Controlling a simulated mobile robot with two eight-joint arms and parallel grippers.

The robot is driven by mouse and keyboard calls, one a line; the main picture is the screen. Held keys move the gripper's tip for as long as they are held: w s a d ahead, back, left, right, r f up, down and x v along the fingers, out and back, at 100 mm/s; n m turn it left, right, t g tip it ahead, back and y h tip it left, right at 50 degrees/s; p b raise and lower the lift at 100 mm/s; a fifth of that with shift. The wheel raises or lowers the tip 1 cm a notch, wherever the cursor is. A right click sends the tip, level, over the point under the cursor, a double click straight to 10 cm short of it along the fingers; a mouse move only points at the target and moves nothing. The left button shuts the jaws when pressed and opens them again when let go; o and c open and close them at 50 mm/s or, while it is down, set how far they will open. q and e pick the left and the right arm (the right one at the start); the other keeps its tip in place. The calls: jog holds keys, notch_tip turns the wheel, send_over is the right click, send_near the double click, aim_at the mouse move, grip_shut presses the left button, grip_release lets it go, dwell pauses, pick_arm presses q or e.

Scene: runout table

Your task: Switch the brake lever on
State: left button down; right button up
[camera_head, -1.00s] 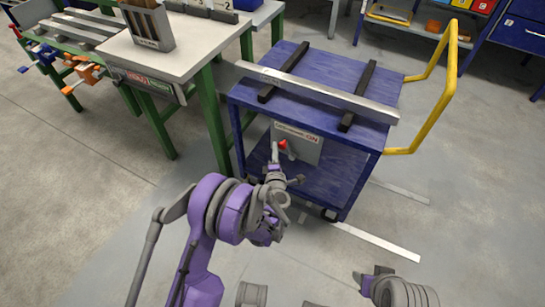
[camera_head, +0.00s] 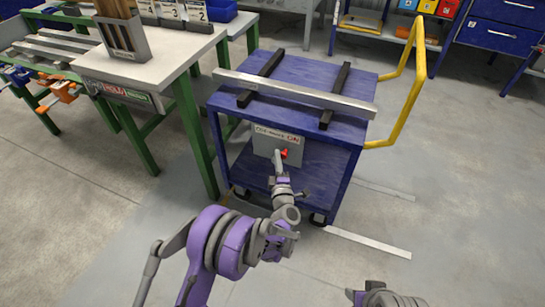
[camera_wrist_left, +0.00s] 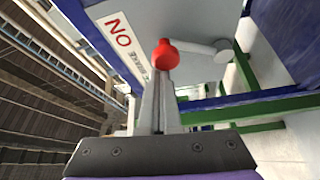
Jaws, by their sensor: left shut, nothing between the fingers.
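The brake lever's round red knob (camera_head: 284,153) stands in front of a grey brake plate (camera_head: 263,146) under the cart's top. A label along the plate's upper edge ends in a red "ON", and the knob is towards that right side. In the left wrist view the red knob (camera_wrist_left: 165,54) is just beyond the fingertips, with a grey shaft running right to a round boss. My left gripper (camera_head: 278,156) is shut and empty, its tips close against the knob's left side. I cannot tell whether they touch. Of my right arm, only part shows at the bottom edge.
The blue cart (camera_head: 310,70) carries a long grey bar (camera_head: 300,92) across two black strips. It has a yellow handle (camera_head: 405,95) on the right. A green-legged workbench (camera_head: 150,65) stands close on the left.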

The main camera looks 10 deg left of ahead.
pick_arm(q)
jog(key=shift+s+d+f, duration=0.15)
jog(key=shift+d+f, duration=0.1)
jog(key=shift+d, duration=0.25)
dwell(0.3)
jog(key=a+r+p, duration=0.2)
jog(key=a+r, duration=0.1)
jog(key=s+d+f, duration=0.1)
jog(key=s+f, duration=0.2)
jog(key=s, duration=0.6)
jog(key=shift+s+f, duration=0.15)
jog(key=shift+f, duration=0.1)
